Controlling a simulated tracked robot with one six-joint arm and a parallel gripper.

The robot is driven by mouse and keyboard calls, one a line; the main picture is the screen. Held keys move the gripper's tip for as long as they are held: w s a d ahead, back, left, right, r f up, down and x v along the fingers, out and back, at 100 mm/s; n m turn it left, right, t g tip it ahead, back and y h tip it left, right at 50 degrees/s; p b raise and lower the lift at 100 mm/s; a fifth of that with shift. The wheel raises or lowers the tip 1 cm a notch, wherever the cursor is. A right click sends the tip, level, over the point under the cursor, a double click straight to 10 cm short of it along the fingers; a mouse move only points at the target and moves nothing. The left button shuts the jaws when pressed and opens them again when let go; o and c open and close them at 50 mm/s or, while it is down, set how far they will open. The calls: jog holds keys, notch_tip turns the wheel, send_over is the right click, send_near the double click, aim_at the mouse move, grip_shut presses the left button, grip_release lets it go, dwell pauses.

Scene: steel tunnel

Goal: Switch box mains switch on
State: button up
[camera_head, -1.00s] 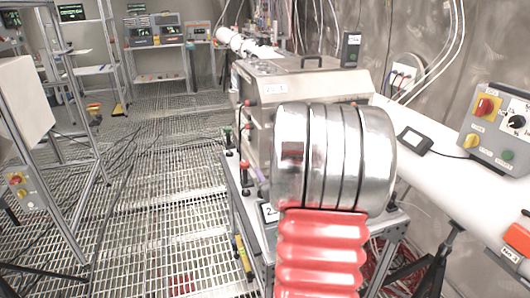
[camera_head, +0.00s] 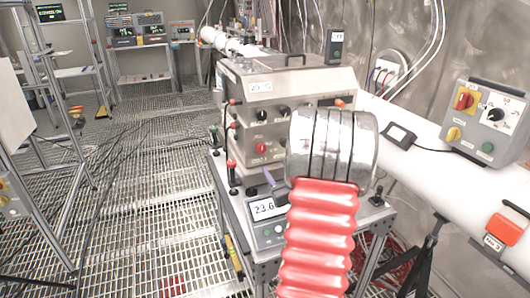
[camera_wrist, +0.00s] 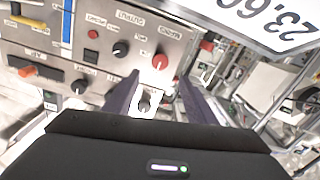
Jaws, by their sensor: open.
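A grey switch box (camera_head: 488,122) with a handle on top stands at the right, by the white pipe. It carries a red rotary switch (camera_head: 464,101) on a yellow plate, a black knob (camera_head: 495,114) on a white plate, a yellow button (camera_head: 453,134) and a green button (camera_head: 488,148). I cannot read which way the red switch points. My gripper (camera_wrist: 154,97) is open, its two dark fingers around or in front of a small dark knob (camera_wrist: 146,104) on an instrument panel; contact is unclear. The switch box is not seen in the wrist view. My arm largely hides the gripper in the head view.
A red-orange box (camera_head: 508,229) sits at the lower right. Another panel with a yellow switch (camera_head: 5,198) is at the left. The grated floor (camera_head: 140,200) is mostly open.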

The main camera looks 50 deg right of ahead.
aim_at(262, 150)
jog(key=x, duration=1.2)
jog(key=shift+w+d, duration=0.1)
jog(key=shift+w, duration=0.15)
